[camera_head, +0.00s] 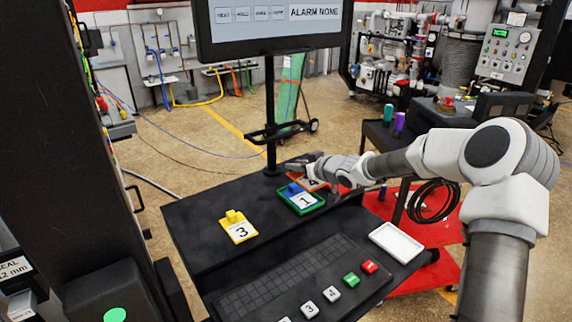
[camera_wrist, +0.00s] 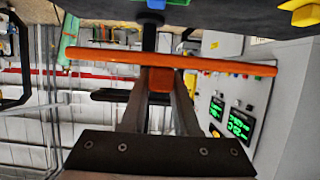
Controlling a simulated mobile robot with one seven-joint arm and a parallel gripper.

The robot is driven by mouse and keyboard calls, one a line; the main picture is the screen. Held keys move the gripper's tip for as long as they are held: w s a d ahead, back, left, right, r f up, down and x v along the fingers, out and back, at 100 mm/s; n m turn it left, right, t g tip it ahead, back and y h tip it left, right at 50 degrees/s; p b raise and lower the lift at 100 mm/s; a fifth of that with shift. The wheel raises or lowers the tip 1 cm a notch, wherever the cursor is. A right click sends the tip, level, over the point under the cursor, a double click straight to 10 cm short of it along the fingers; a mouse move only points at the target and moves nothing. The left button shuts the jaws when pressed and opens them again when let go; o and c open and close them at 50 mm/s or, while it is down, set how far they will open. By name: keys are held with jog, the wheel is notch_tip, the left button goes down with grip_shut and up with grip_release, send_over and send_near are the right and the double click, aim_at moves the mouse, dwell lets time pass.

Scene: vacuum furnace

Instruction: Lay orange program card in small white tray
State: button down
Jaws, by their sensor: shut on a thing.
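The orange program card (camera_head: 316,184), marked 4, is partly hidden by my gripper in the head view. In the wrist view the card (camera_wrist: 220,65) shows edge-on as a long orange bar with a small tab. My gripper (camera_wrist: 160,82) is shut on that tab. The wrist view shows a gap between the card and the table surface. The small white tray (camera_head: 397,242) lies empty at the table's right side, apart from the card.
A yellow card (camera_head: 239,229) marked 3 lies to the left. A keyboard (camera_head: 285,281) fills the front. The monitor (camera_head: 270,27) stands on a post behind.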

jog(key=shift+m+t+h, duration=0.3)
jog(key=shift+m+h, duration=0.2)
jog(key=shift+h, duration=0.1)
jog(key=s+f, duration=0.1)
jog(key=s, duration=0.1)
jog(key=s+a+f, duration=0.1)
jog(key=s, duration=0.2)
jog(key=s+a+f, duration=0.1)
jog(key=s+f, duration=0.1)
jog(key=shift+s+a, duration=0.1)
jog(key=shift+s, duration=0.1)
jog(key=s+d+f+m+h, duration=0.2)
jog(key=s+d, duration=0.1)
jog(key=s+d+f+m+t+h, duration=0.1)
jog(key=s+d+f+m+h, duration=0.1)
jog(key=s+d, duration=0.2)
jog(key=s+d+f+m+h, duration=0.1)
jog(key=s+d+f+h, duration=0.1)
jog(key=s+d, duration=0.2)
jog(key=shift+s+d+m+t, duration=0.15)
jog(key=shift+s+m+t, duration=0.05)
jog(key=shift+m+t, duration=0.2)
